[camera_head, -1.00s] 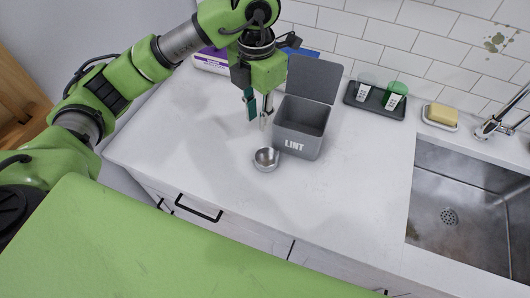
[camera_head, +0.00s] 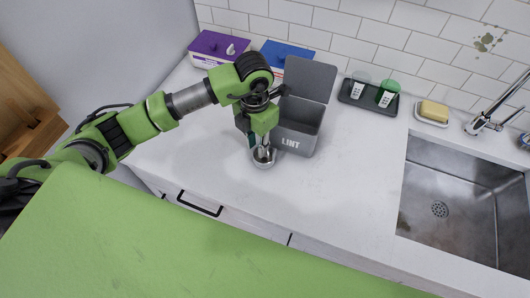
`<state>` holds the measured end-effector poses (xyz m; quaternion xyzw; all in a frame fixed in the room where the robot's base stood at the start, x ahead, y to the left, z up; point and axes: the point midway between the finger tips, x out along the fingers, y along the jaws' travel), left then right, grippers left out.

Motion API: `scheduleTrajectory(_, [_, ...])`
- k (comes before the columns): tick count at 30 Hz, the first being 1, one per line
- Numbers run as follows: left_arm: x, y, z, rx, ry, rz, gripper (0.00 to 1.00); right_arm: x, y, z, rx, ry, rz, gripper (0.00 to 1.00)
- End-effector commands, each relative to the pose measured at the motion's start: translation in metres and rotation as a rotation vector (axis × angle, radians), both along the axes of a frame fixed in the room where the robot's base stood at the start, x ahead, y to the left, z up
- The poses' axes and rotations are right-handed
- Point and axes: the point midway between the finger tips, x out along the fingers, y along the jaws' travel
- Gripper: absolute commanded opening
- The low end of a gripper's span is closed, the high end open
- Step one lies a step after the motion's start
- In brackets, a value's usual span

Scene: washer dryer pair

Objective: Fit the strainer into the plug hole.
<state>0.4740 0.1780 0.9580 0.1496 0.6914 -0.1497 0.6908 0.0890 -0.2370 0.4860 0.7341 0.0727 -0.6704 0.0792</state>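The strainer (camera_head: 264,163), a small round metal cup, sits on the white counter in front of the grey LINT bin. My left gripper (camera_head: 261,149) points down right at the strainer, its fingertips over or inside the cup. The gripper body and arm cover part of the fingers, so I cannot tell whether they are closed on the strainer. The plug hole (camera_head: 439,209) is a dark round drain in the floor of the steel sink at the right, with nothing over it. My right gripper is not in view.
The open LINT bin (camera_head: 297,143) stands just behind the strainer. A dark tray (camera_head: 368,98) with two small cups and a soap dish (camera_head: 431,119) line the wall. The tap (camera_head: 483,120) rises behind the sink. Counter between strainer and sink is clear.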

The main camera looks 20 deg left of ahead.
Motion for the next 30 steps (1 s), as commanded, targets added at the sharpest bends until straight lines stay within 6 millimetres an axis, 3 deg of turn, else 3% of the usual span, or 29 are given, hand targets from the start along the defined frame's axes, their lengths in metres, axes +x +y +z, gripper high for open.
scheduleTrajectory(7, [0.000, 0.000, -0.003, -0.001, -0.002, -0.001, 0.21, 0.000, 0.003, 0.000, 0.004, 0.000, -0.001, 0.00])
scheduleTrajectory(8, [0.000, 0.000, -0.003, -0.001, -0.002, -0.001, 0.19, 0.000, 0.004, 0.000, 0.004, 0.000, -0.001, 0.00])
scheduleTrajectory(10, [0.000, 0.000, -0.003, -0.001, -0.002, -0.001, 0.01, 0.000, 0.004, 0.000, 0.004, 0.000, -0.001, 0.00])
scheduleTrajectory(23, [0.001, 0.000, -0.002, -0.001, -0.002, 0.000, 0.00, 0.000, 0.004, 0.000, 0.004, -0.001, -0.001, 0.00])
scheduleTrajectory(30, [0.002, 0.000, 0.016, -0.001, -0.005, -0.001, 0.00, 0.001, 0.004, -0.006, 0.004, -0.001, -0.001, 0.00])
